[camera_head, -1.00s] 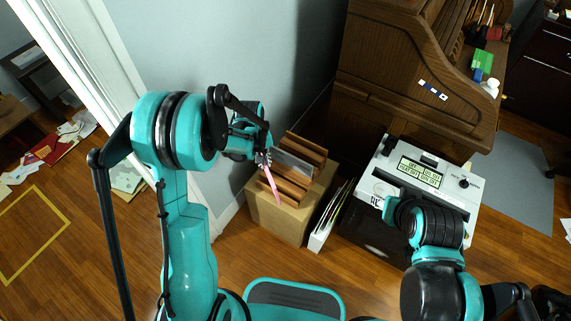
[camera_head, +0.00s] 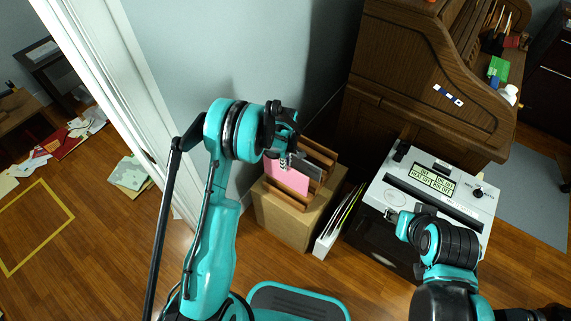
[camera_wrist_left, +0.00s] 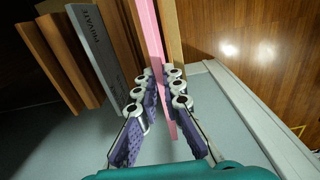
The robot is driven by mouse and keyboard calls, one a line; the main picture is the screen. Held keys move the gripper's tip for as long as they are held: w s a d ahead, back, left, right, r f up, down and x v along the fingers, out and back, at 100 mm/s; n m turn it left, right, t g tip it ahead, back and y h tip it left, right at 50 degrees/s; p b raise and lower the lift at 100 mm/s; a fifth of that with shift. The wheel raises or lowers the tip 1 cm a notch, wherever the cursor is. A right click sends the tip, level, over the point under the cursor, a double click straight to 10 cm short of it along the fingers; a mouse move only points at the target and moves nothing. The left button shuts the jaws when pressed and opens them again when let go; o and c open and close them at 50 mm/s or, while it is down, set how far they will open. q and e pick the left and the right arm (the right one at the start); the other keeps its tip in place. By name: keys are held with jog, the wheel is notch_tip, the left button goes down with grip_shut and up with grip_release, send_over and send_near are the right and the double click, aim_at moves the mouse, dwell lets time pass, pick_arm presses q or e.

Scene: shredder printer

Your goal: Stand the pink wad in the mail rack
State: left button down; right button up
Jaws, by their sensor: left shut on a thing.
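The pink wad (camera_head: 287,178) is a flat pink sheet or stack, held upright by my left gripper (camera_head: 284,160) at the mail rack. The wooden mail rack (camera_head: 318,160) has brown slats and a grey piece marked PRIVATE (camera_wrist_left: 97,45) in it. In the left wrist view the pink wad (camera_wrist_left: 150,40) runs edge-on between the purple fingers of my left gripper (camera_wrist_left: 165,88). A brown slat lies left of it and a tan strip right. Whether its lower edge rests in a slot is hidden. My right gripper (camera_head: 391,215) is at the shredder; its jaws are too small to read.
The rack stands on a cardboard box (camera_head: 283,217) by the wall. A white holder with papers (camera_head: 325,243) stands beside it. The white and black shredder (camera_head: 435,183) and a roll-top desk (camera_head: 430,75) are to the right. Papers lie on the floor at left.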

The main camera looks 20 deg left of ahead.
pick_arm(q)
jog(key=b, duration=0.4)
send_over(285, 179)
jog(key=f, duration=0.5)
jog(key=shift+w+f, duration=0.1)
jog(key=shift+w, duration=0.15)
jog(key=shift+f, duration=2.8)
jog(key=c, duration=1.6)
grip_release()
notch_tip(285, 179, up, 8)
jog(key=p, duration=0.4)
